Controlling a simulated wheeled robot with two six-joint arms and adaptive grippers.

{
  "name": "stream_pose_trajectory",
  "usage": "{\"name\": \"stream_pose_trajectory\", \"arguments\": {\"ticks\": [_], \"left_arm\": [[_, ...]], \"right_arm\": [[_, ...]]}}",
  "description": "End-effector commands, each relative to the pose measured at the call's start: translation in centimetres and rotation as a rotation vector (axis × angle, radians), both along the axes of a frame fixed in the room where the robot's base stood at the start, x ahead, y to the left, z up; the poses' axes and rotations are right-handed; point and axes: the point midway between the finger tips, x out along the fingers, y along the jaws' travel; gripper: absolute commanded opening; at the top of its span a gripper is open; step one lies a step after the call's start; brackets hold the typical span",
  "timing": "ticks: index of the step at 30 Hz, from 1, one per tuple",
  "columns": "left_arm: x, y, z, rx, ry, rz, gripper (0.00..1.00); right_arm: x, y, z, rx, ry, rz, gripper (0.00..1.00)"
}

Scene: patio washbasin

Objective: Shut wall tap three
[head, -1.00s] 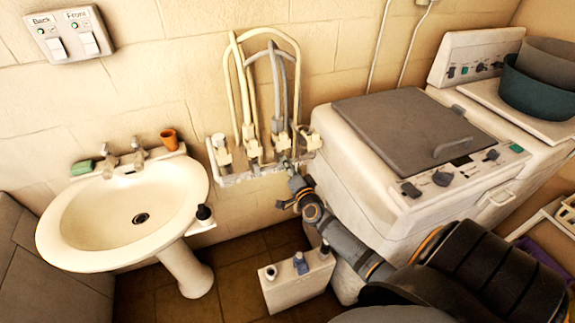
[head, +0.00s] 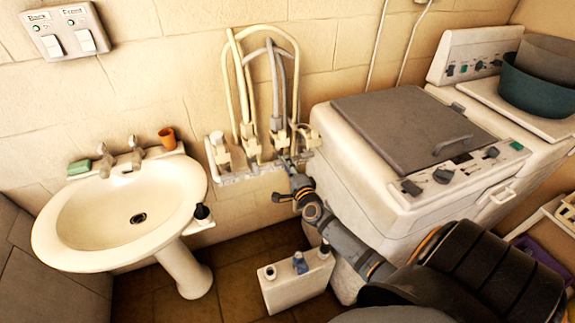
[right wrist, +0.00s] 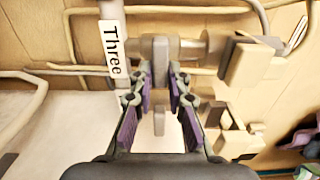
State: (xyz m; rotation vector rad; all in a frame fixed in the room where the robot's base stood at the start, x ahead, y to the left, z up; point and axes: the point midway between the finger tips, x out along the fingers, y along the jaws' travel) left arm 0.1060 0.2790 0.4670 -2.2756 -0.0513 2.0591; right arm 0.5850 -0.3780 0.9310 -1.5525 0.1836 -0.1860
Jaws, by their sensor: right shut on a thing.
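The wall taps sit in a row on a pale shelf (head: 240,176) below a set of bent pipes, with several tap bodies along it. My right gripper (head: 287,160) reaches the right part of this row. In the right wrist view, a white label reading "Three" (right wrist: 113,48) is on a vertical pipe just left of the fingers. My right gripper (right wrist: 160,78) is shut on the grey tap lever (right wrist: 160,50), which stands between its two fingers. The lever's lower end shows below the fingertips. My left gripper is not in view.
A washbasin (head: 70,235) with two taps, soap and an orange cup (head: 168,139) stands left. A washing machine (head: 400,130) stands close on the right of my arm. A white container (head: 290,285) with bottles is on the floor below.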

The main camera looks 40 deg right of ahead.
Motion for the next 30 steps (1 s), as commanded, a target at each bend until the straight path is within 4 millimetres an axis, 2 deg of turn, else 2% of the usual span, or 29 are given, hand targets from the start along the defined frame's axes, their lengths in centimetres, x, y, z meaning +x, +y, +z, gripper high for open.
{"name": "stream_pose_trajectory", "arguments": {"ticks": [11,12,16,26,30], "left_arm": [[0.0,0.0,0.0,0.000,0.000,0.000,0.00],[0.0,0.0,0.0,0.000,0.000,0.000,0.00],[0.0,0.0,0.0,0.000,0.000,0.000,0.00],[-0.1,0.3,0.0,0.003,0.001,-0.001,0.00],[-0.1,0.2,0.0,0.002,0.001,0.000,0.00]], "right_arm": [[-0.1,0.0,-0.1,0.008,0.001,0.000,0.00],[0.0,0.0,-0.1,0.008,0.001,0.000,0.20],[0.0,0.0,-0.1,0.006,0.001,0.000,0.38],[-0.2,0.1,-0.1,0.005,0.000,0.000,0.39],[-2.2,0.5,-0.2,0.004,0.003,0.001,0.39]]}}
